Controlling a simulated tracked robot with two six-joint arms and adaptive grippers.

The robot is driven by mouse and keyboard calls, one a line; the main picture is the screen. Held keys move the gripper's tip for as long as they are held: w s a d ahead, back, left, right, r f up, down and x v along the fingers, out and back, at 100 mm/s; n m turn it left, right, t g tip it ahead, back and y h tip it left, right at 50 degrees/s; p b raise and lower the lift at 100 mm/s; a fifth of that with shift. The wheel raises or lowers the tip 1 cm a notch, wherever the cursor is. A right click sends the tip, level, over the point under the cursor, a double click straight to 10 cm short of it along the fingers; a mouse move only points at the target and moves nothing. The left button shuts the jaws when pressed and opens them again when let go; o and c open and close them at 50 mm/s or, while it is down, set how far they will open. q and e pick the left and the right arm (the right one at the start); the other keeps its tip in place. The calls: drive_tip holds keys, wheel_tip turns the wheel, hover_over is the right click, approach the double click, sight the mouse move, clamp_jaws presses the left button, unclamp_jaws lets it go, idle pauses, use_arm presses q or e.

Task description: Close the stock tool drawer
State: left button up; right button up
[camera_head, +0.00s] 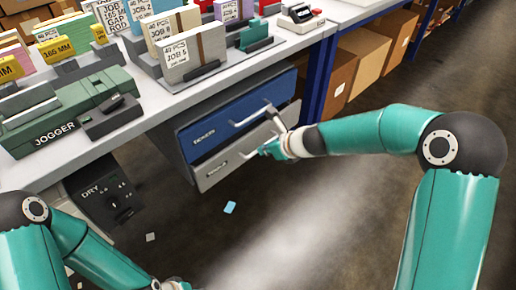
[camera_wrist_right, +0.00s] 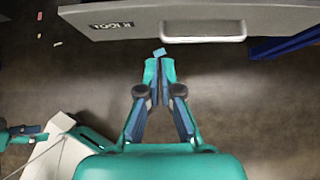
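Two drawer fronts hang under the bench: a blue one (camera_head: 235,112) above and a grey one (camera_head: 215,174) below, each with a pale handle and a small label. The grey front also spans the top of the right wrist view (camera_wrist_right: 115,27), with its handle (camera_wrist_right: 203,38); its label is too small to read surely. How far it stands out is unclear. My right gripper (camera_head: 262,151) is in front of the drawers near the grey handle. Its fingers (camera_wrist_right: 159,62) are together and empty, apart from the front in the wrist view. My left gripper's fingers are out of the head view; teal and dark fingers (camera_wrist_right: 22,134) show small at left.
The bench (camera_head: 150,122) carries a green jogger (camera_head: 75,120) and several paper stacks. A black box marked DRY (camera_head: 105,195) stands below. Blue legs and cardboard boxes (camera_head: 370,52) are to the right.

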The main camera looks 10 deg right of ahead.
drive_tip(key=shift+o, duration=1.2)
drive_tip(key=shift+s+a+r, duration=0.1)
drive_tip(key=shift+s+r, duration=0.15)
drive_tip(key=shift+s, duration=0.05)
drive_tip(key=o, duration=0.3)
drive_tip(key=s+a+r+m+g+y, duration=0.1)
drive_tip(key=s+a+r+m+y, duration=0.1)
drive_tip(key=a+y, duration=0.2)
drive_tip(key=shift+a+m+y, duration=0.3)
drive_tip(key=shift+a+m, duration=0.1)
drive_tip(key=shift+a, duration=0.65)
drive_tip(key=w+d+f+m+t+h, duration=0.1)
drive_tip(key=d+f+m+t, duration=0.2)
drive_tip(key=d+f+m, duration=0.45)
drive_tip(key=w+d+f+m+t, duration=0.1)
drive_tip(key=d+f+m+t, duration=0.35)
drive_tip(key=d+m, duration=0.45)
drive_tip(key=shift+n+g, duration=0.45)
drive_tip(key=shift+n, duration=0.2)
drive_tip(key=b+x, duration=0.1)
drive_tip(key=x, duration=0.4)
drive_tip(key=b+x, duration=0.1)
drive_tip(key=x, duration=0.4)
drive_tip(key=b+x, duration=0.1)
drive_tip(key=x, duration=0.5)
drive_tip(key=shift+w+d+f+b, duration=0.15)
drive_tip(key=shift+d+b, duration=0.2)
drive_tip(key=shift+d, duration=0.05)
clamp_jaws()
